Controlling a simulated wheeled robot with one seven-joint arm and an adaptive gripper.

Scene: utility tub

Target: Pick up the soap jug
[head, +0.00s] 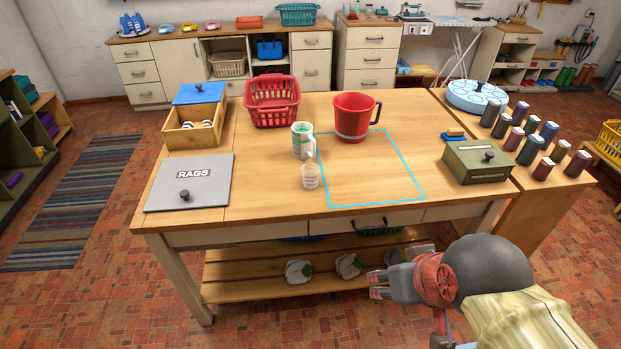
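A white jug with green on it and a side handle, which looks like the soap jug (302,141), stands upright on the wooden table, left of the blue taped outline. A small clear cup (311,177) stands in front of it. A red pitcher (354,117) with a dark handle stands to its right and slightly behind. My gripper (376,286) is at the lower right, in front of the table's front edge and well away from the jug. Its fingers point left; I cannot tell whether they are open or shut.
A red basket (271,101) stands behind the jug. A grey RAGS lid (189,182) and a wooden box (195,125) are at the left. A green box (477,162) and several spools (529,150) are at the right. The taped area's front is clear.

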